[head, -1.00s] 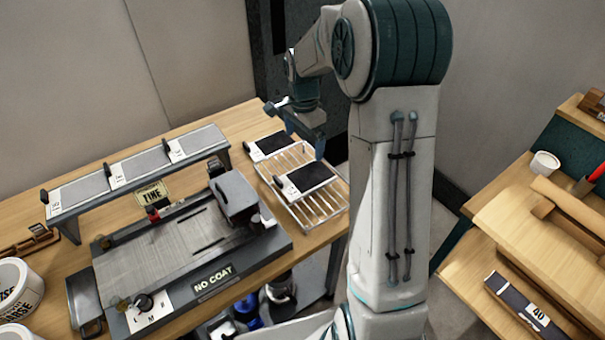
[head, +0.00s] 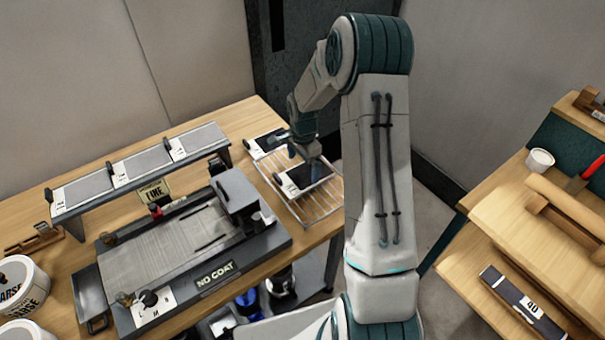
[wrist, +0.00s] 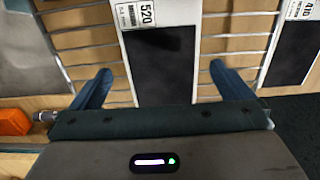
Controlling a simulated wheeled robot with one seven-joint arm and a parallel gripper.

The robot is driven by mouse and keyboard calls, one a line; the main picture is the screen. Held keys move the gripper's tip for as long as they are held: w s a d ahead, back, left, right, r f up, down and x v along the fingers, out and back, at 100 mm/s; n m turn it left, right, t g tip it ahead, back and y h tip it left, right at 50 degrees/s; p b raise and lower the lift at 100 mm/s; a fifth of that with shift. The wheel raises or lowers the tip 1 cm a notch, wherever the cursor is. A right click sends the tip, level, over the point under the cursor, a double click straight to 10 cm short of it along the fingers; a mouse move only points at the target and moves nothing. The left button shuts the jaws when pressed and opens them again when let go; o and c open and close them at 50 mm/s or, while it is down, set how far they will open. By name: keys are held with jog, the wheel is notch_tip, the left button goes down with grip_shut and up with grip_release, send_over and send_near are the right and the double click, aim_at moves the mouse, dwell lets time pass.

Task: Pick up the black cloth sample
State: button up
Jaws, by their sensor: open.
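A black cloth sample (wrist: 160,65) with a white label end reading 520 lies flat on a wire rack (head: 318,213). In the head view, the sample (head: 312,175) is partly covered by my gripper (head: 304,160). In the wrist view, my gripper (wrist: 160,72) is open, with one blue finger on each side of the sample and a gap at both sides. The sample's near end passes out of sight behind the gripper body. A second black sample (wrist: 303,55), labelled 410, lies to the right; in the head view it is the farther one (head: 268,143).
A dark NO COAT machine (head: 165,250) stands left of the rack on the wooden table. A raised stand (head: 110,190) with grey plates stands behind it. Another wooden bench (head: 500,215) is at the right.

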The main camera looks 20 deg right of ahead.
aim_at(303, 175)
jog(key=shift+w+d+f+p, duration=0.1)
jog(key=shift+f+p, duration=0.35)
jog(key=shift+f, duration=1.25)
jog(key=shift+c, duration=0.3)
jog(key=c, duration=0.7)
jog(key=shift+r, duration=0.1)
